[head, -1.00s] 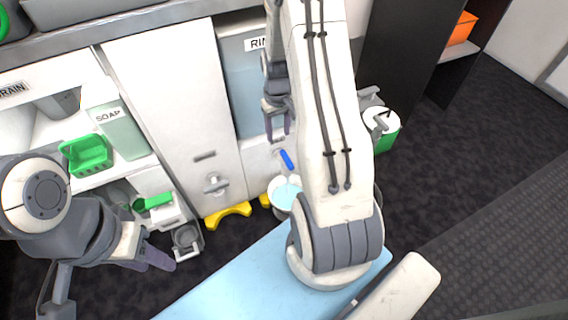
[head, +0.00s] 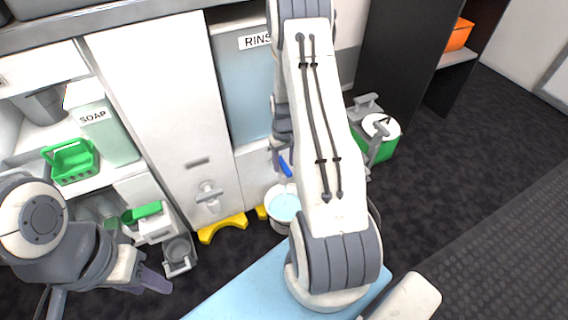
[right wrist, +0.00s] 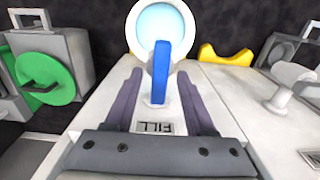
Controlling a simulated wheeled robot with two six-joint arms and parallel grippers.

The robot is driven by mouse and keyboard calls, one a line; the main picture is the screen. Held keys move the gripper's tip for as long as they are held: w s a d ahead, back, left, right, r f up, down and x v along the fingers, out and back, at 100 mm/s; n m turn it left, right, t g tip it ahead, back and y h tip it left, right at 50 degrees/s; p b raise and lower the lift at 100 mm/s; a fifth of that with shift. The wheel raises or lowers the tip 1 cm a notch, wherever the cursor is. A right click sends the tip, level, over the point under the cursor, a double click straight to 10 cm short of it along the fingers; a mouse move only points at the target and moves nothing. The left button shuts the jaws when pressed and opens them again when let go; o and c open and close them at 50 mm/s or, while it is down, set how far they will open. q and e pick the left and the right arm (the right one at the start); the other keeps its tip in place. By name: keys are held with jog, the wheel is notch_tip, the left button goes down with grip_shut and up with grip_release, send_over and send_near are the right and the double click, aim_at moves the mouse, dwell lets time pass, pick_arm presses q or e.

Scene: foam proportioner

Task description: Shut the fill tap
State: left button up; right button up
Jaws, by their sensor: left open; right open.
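The fill tap's blue lever (head: 285,167) sticks out low on the cabinet front, above a white bucket (head: 271,216). In the right wrist view, the lever (right wrist: 161,70) points away from the FILL label (right wrist: 153,128) toward the bucket (right wrist: 134,29). My right gripper (right wrist: 160,78) is open, with one purple finger on each side of the lever. I see no clear contact. In the head view, my right arm partly hides this gripper (head: 279,158). My left gripper (head: 155,281) is open and empty, low at the left.
A grey tap (head: 209,194) is on the white cabinet door to the left. Yellow feet (head: 222,228) stand on the floor below. A green-and-white container (head: 383,140) is to the right of my arm. Shelves with a soap box (head: 105,125) and green basket (head: 70,162) are at the left.

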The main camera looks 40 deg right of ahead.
grip_shut()
